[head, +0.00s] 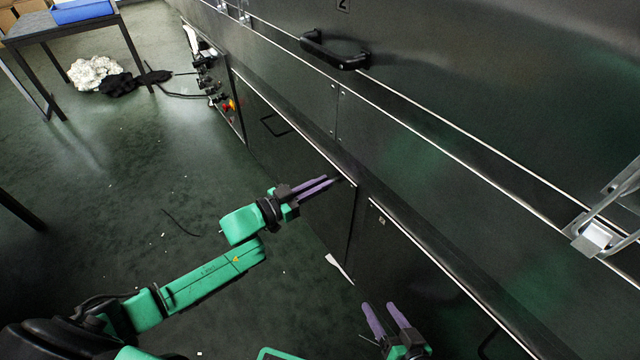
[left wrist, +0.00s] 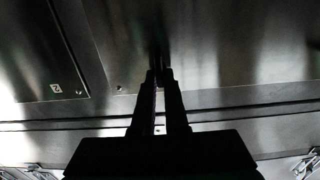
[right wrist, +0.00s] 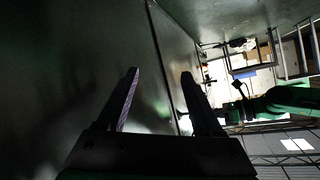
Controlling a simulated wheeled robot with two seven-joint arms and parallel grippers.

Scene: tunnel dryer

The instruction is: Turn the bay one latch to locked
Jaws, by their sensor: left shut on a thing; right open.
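My left gripper (head: 334,182) reaches the dark machine front near the top corner of a lower panel (head: 300,165). Its fingers are nearly together. In the left wrist view, the fingertips (left wrist: 158,78) meet at a thin dark part (left wrist: 155,45) against the metal; I cannot tell whether this is the bay one latch or a reflection. No bay one marking is readable. My right gripper (head: 379,306) is open and empty, low beside the machine front; its parted fingers also show in the right wrist view (right wrist: 160,74).
A black handle (head: 335,52) sits on the upper door marked 2. A silver clasp (head: 596,235) juts out at the right. A table with a blue bin (head: 84,10) and white cloth (head: 95,73) are at the back left. The green floor (head: 130,190) is mostly free.

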